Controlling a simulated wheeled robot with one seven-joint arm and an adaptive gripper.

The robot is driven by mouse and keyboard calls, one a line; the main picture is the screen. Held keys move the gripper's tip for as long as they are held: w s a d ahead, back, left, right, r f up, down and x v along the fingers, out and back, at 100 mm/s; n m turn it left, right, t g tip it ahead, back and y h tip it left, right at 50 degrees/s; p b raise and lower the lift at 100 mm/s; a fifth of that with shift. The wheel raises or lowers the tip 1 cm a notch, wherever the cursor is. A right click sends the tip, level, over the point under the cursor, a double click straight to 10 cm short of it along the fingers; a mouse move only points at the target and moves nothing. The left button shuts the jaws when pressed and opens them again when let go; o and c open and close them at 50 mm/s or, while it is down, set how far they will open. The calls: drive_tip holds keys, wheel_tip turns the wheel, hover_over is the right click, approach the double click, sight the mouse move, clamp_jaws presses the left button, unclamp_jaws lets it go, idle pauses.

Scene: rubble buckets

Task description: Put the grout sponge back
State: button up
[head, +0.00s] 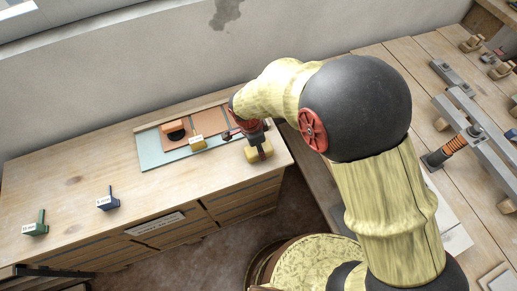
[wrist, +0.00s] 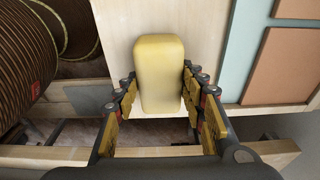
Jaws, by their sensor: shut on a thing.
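The grout sponge (wrist: 159,65) is a yellow rounded block, upright between my fingers in the wrist view. In the head view the yellow sponge (head: 262,154) shows at the right end of the wooden bench, partly behind my gripper (head: 257,147). My gripper in the wrist view (wrist: 161,95) is shut on the sponge, with pads on both sides of it. I cannot tell whether the sponge touches the bench. A teal board (head: 152,154) with terracotta tiles lies to the left of the gripper. A small yellow labelled item (head: 197,143) is on it.
An orange-and-black item (head: 174,130) is on the board. A plank table (head: 390,60) with tools and clamps is at the right.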

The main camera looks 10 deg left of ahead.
sight(254, 149)
drive_tip(key=shift+r, duration=0.1)
drive_tip(key=shift+f, duration=0.2)
drive_tip(key=o, duration=1)
drive_tip(key=shift+r, duration=0.1)
wheel_tip(254, 149, up, 12)
drive_tip(key=a+p, duration=0.1)
drive_tip(key=p, duration=0.2)
drive_tip(key=shift+s+a, duration=0.3)
drive_tip(key=shift+s, duration=0.15)
